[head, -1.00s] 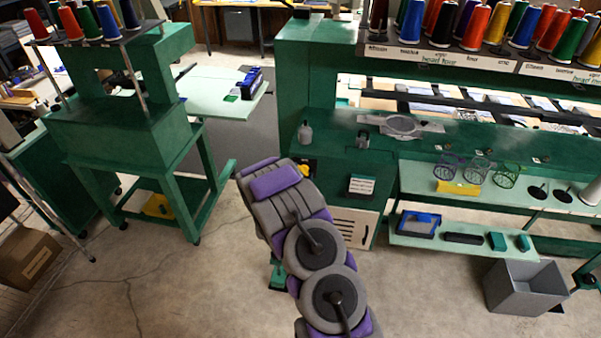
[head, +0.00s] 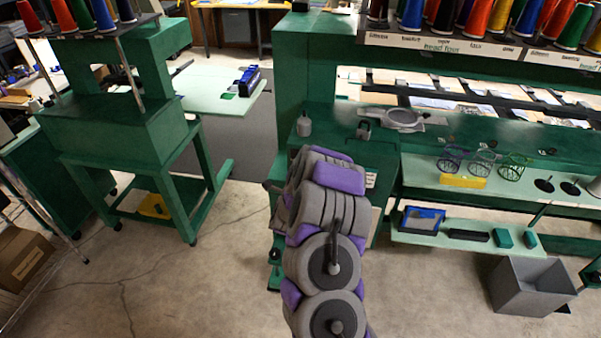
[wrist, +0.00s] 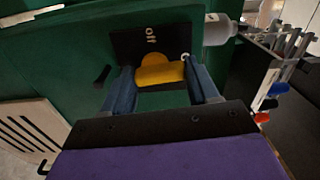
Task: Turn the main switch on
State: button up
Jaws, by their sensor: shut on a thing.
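The main switch (wrist: 158,74) shows in the wrist view as a yellow handle on a black plate (wrist: 126,45) marked "off". The plate is on the side of the green machine cabinet (wrist: 75,60). My gripper (wrist: 160,88) has its two blue fingers on either side of the yellow handle and is shut on it. In the head view my arm hides the switch and the gripper.
A grey bottle-like part (wrist: 218,30) is close to the right of the plate. A black knob (wrist: 102,75) is left of the fingers. In the head view a green stand with thread spools (head: 120,130) is at left, and a grey bin (head: 535,285) is at right.

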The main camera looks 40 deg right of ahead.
jog(key=shift+f+m+b, duration=0.1)
jog(key=shift+m+b, duration=0.3)
jog(key=shift+m, duration=0.1)
jog(key=o, duration=1.1)
jog(key=shift+d, duration=0.2)
jog(key=shift+c, duration=0.2)
jog(key=shift+a, duration=0.15)
